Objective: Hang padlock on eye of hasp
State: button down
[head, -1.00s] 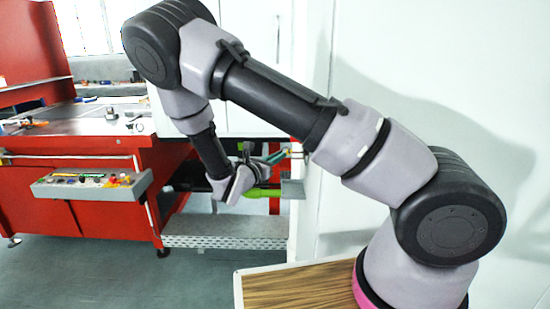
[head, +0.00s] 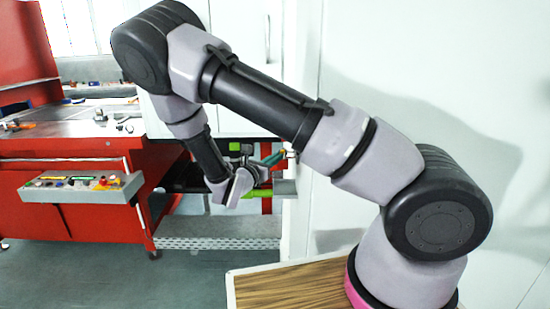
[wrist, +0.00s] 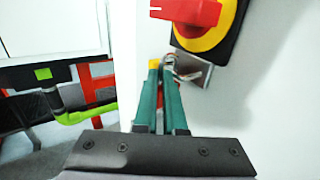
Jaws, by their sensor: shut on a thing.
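My gripper (wrist: 160,95) shows in the wrist view as two teal fingers pointing away toward the pale wall. They are close together, shut on the padlock, which is mostly hidden between them. A small yellow piece shows at the left fingertip; I cannot tell whether it belongs to the padlock. The hasp (wrist: 190,68), a grey metal plate with a loop, is on the wall just beyond the right fingertip. Metal parts overlap there, so I cannot tell whether the shackle is through the eye. In the head view my gripper (head: 272,159) is small, beside the wall's edge.
A red switch handle (wrist: 188,12) on a yellow disc (wrist: 222,35) is just above the hasp. A green and black bar (wrist: 85,112) lies lower left. In the head view a red machine (head: 70,205) with a button panel (head: 85,187) stands left.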

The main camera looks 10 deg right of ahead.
jog(key=shift+a+f, duration=0.1)
jog(key=shift+f, duration=0.85)
jog(key=c, duration=0.9)
grip_release()
jog(key=shift+r, duration=0.15)
